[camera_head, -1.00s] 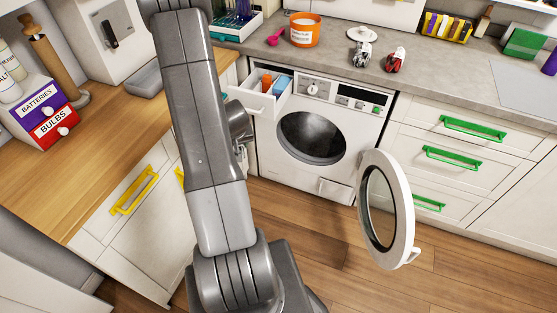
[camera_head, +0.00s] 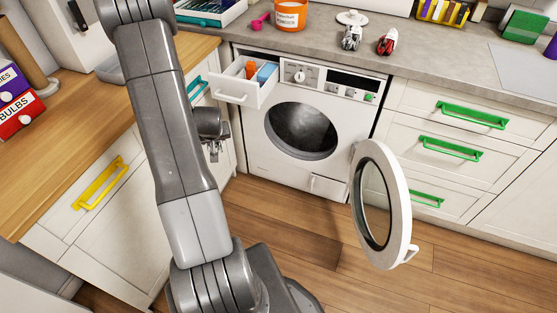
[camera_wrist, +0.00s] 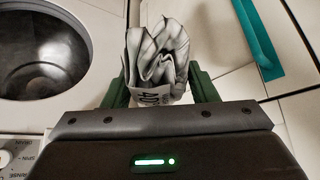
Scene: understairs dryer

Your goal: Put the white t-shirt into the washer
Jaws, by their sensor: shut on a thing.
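The washer (camera_head: 255,160) stands under the grey counter with its round door (camera_head: 402,185) swung wide open to the right. Its dark drum opening (camera_head: 300,130) looks empty. In the wrist view the drum (camera_wrist: 40,55) is at the left. My gripper (camera_wrist: 162,85) is shut on the white t-shirt (camera_wrist: 158,50), crumpled between its green fingers, with grey lines and some dark print. In the head view my gripper (camera_head: 213,145) is left of the drum opening, in front of the cabinet corner, partly behind my arm. The shirt is mostly hidden there.
The detergent drawer (camera_head: 235,96) is pulled out above and left of the drum, holding orange and blue items. A teal handle (camera_wrist: 260,40) is right of my gripper in the wrist view. Wooden floor (camera_head: 330,240) is clear before the washer.

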